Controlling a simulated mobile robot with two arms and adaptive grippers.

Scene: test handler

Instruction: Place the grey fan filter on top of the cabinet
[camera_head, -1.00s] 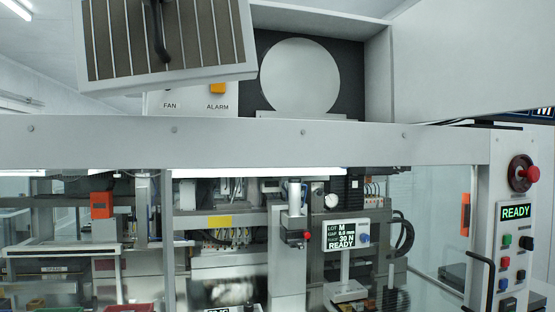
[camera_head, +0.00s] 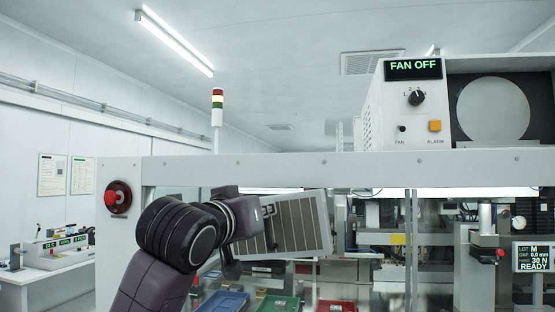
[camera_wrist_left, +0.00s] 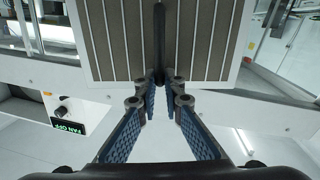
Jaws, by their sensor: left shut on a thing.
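The grey fan filter (camera_head: 298,226), a pale-framed panel with brown pleats, is tilted in front of the white cabinet (camera_head: 300,168), below its top edge in the head view. My left gripper (camera_head: 262,216) comes in from the left, partly hidden against the filter. In the left wrist view the filter (camera_wrist_left: 200,45) fills the top middle, and my left gripper (camera_wrist_left: 159,82) is shut on its dark handle (camera_wrist_left: 159,45). Whether the filter touches the cabinet front cannot be told. My right gripper is not in view.
A fan unit (camera_head: 412,115) reading FAN OFF stands on the cabinet top at right, beside an open housing with a round disc (camera_head: 493,110). A signal tower (camera_head: 217,112) rises behind the top beam. The beam's top looks clear between them. A red stop button (camera_head: 118,197) is at left.

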